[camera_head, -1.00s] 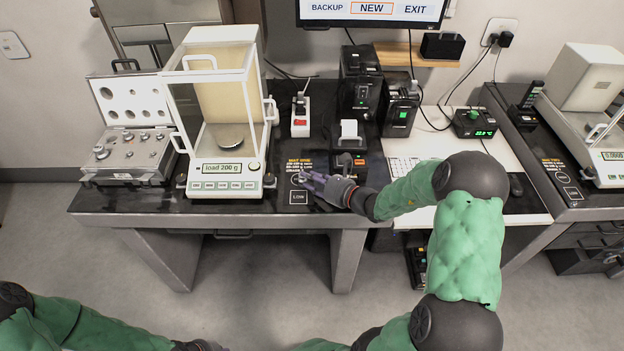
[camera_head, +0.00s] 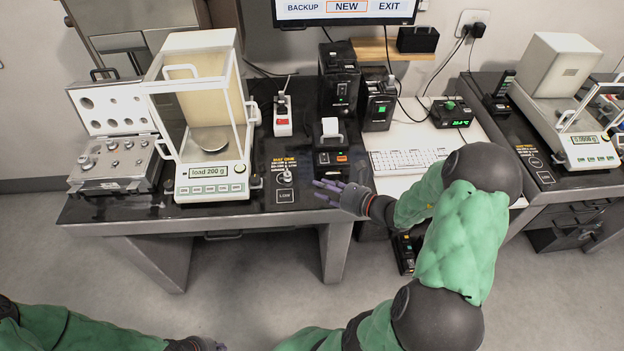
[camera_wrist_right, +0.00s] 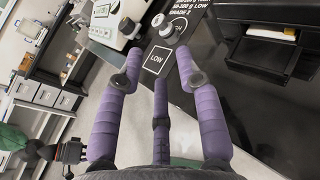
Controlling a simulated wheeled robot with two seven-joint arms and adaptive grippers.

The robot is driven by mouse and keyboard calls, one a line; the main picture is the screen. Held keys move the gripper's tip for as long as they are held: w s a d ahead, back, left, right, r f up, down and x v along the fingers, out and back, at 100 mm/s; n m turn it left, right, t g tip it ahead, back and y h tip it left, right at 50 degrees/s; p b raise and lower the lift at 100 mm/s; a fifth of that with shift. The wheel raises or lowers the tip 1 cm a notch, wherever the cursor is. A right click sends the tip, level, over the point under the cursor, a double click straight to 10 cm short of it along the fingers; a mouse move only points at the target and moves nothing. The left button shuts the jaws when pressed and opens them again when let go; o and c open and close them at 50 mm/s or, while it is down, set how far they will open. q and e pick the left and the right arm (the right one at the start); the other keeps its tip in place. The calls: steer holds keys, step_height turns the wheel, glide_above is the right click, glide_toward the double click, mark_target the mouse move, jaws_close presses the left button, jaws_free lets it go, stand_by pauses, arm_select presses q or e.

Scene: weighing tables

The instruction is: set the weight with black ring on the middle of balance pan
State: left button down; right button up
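A small silver weight (camera_head: 285,177) stands upright on the marked area of the black table, above the LOW square; it also shows in the right wrist view (camera_wrist_right: 168,30). A black ring on it is too small to make out. The balance pan (camera_head: 211,140) is a round metal disc inside the glass balance (camera_head: 212,188), whose display reads "load 200 g"; the pan looks empty. My right gripper (camera_head: 322,190) has its purple fingers spread and empty, right of the weight and apart from it. My left gripper (camera_head: 218,346) is barely in view at the bottom edge.
An open weight case (camera_head: 115,185) with several silver weights stands left of the balance. A small printer (camera_head: 330,158), black boxes and a keyboard (camera_head: 408,160) lie to the right. A second balance (camera_head: 590,150) stands at far right.

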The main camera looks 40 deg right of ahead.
steer(key=shift+v, duration=0.8)
steer(key=s+a+f+n+g, duration=0.7)
steer(key=a+f+n+g, duration=0.1)
steer(key=a+f+n, duration=0.35)
steer(key=s+a+f+n+g, duration=0.7)
steer(key=a+f+n, duration=0.4)
steer(key=f+n, duration=0.1)
steer(key=w+a+f+n+t, duration=0.1)
steer(key=w+a+f+n, duration=0.1)
steer(key=a+n, duration=0.3)
steer(key=shift+w+n+h, duration=0.2)
steer(key=shift+n+h, duration=0.1)
steer(key=shift+n, duration=0.85)
steer(key=shift+a, duration=0.15)
steer(key=o, duration=0.3)
steer(key=shift+w, duration=0.1)
